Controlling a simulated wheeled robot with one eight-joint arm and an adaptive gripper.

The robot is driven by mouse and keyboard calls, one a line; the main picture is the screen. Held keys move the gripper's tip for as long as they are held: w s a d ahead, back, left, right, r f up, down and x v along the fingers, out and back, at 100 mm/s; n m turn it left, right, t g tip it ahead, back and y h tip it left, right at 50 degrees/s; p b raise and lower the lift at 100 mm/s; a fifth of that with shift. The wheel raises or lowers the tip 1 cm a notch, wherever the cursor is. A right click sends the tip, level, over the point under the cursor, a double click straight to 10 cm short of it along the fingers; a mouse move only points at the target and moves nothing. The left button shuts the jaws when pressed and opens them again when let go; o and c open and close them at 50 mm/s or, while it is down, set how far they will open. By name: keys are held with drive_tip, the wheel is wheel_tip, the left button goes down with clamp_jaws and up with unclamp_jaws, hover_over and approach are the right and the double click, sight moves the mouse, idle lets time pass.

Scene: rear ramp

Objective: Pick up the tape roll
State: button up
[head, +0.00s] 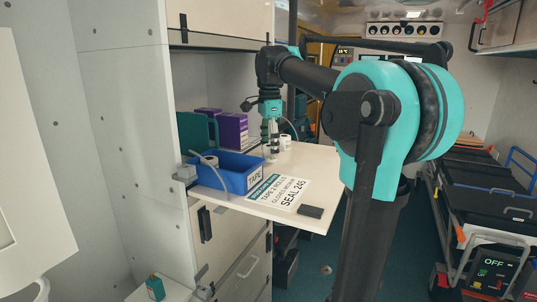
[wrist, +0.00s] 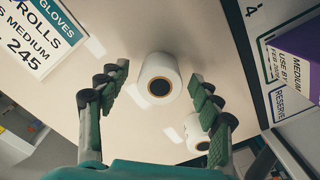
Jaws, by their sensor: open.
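A white tape roll (wrist: 159,80) with a dark core lies on the pale shelf board, between and just ahead of my gripper's fingertips (wrist: 160,72) in the wrist view. My gripper is open, with one green-padded finger on either side of the roll and nothing held. A second white roll (wrist: 196,132) shows beside the right finger, partly hidden by it. In the head view my gripper (head: 270,152) points down over the board, and a white roll (head: 285,142) stands just behind it to the right.
A blue bin (head: 236,181) marked TAPE sits on the board (head: 318,168) at left, with a printed sign (head: 277,192) in front. Purple boxes (head: 233,131) stand behind. A small dark block (head: 310,211) lies near the front edge. The board's right side is clear.

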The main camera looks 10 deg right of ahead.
drive_tip(key=shift+w+d, duration=0.1)
drive_tip(key=c, duration=1.2)
drive_tip(key=shift+o, duration=0.2)
drive_tip(key=shift+r, duration=0.15)
